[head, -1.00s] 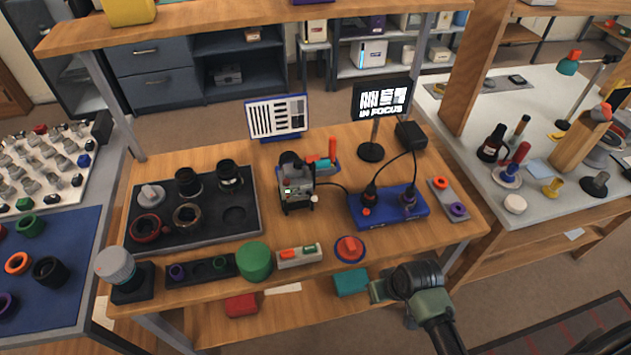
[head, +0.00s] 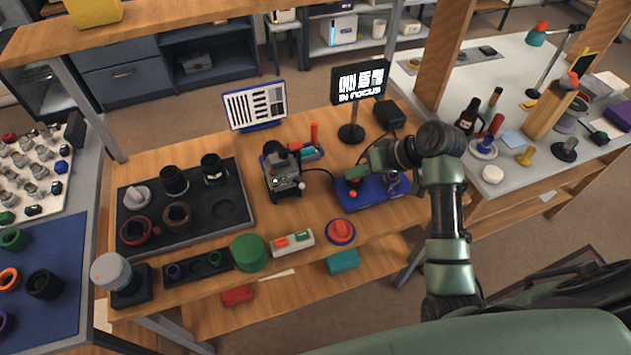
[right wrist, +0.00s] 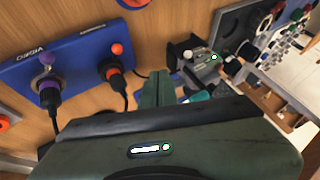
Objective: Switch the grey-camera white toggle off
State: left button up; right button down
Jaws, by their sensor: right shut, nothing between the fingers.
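The grey camera (head: 283,176) stands upright near the middle of the table, with a small white toggle (head: 301,186) low on its right side. In the right wrist view the grey camera (right wrist: 200,66) lies beyond my fingertips, with a small white knob (right wrist: 187,54) and a lit green spot on it. My right gripper (head: 352,173) is above the blue box, to the right of the camera and apart from it. Its green fingers (right wrist: 157,88) are shut and empty, pointing toward the camera. The toggle's position is too small to tell. My left gripper is out of view.
The blue box (head: 372,196) with plugs and cables is under my right gripper. A screen on a stand (head: 351,134) and a black box (head: 390,115) stand behind. A red dial (head: 340,231) and a white two-button block (head: 291,241) lie in front.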

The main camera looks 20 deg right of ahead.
aim_at(299, 184)
dwell(0.3)
jog(key=p+x, duration=0.1)
jog(key=x, duration=0.9)
jog(key=shift+s+a+p, duration=0.1)
jog(key=shift+p, duration=0.2)
jog(key=shift+w+a+r+p, duration=0.1)
jog(key=shift+a+r+p, duration=0.1)
jog(key=shift+a+p, duration=0.3)
jog(key=shift+w+a+r+p, duration=0.15)
jog(key=shift+a+p, duration=0.1)
jog(key=shift+a, duration=1.1)
